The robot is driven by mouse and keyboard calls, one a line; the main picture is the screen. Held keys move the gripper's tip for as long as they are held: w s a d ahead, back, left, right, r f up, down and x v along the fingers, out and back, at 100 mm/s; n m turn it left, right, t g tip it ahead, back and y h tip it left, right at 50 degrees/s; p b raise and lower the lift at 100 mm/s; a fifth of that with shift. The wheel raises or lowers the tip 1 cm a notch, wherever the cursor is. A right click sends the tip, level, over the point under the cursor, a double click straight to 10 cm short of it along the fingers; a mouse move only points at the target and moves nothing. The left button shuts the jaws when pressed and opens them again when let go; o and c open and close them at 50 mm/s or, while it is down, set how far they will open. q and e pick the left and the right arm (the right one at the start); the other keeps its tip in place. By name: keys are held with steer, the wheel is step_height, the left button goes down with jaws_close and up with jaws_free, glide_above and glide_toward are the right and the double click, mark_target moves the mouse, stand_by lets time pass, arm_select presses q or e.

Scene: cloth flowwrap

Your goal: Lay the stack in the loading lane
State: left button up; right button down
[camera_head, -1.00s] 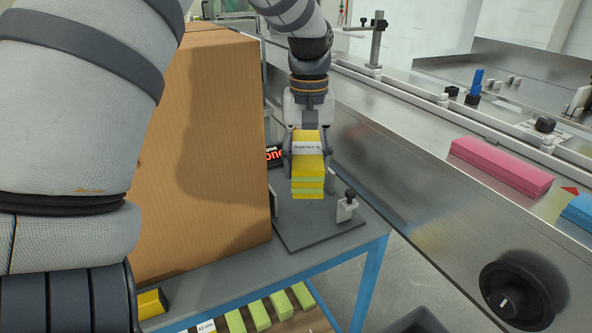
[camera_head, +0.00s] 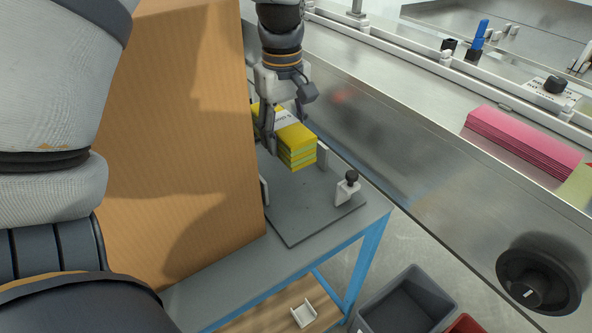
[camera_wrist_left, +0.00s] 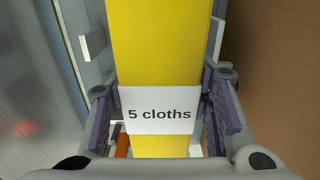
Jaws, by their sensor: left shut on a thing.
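The stack of yellow cloths with green layers (camera_head: 297,145) is held by my left gripper (camera_head: 287,122), whose fingers close on its two sides. The stack is over the grey fixture plate (camera_head: 310,212) on the side table. In the left wrist view the yellow stack (camera_wrist_left: 160,45) runs between the fingers, with a white band (camera_wrist_left: 160,108) reading "5 cloths". A pink stack (camera_head: 522,140) lies on the steel machine deck (camera_head: 400,100) to the right, where I take the loading lane to be. My right gripper is not in view.
A tall cardboard box (camera_head: 185,130) stands close left of the gripper. The plate has upright stops, one with a black knob (camera_head: 351,176). A black handwheel (camera_head: 538,280) juts from the machine's front. A grey bin (camera_head: 405,302) stands below. The deck left of the pink stack is clear.

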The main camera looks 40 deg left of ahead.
arm_select(q)
glide_above(301, 190)
step_height(301, 190, down, 6)
steer(key=shift+s+r, duration=0.1)
steer(key=shift+f, duration=1.6)
steer(key=o, duration=1.1)
steer(key=shift+f, duration=0.15)
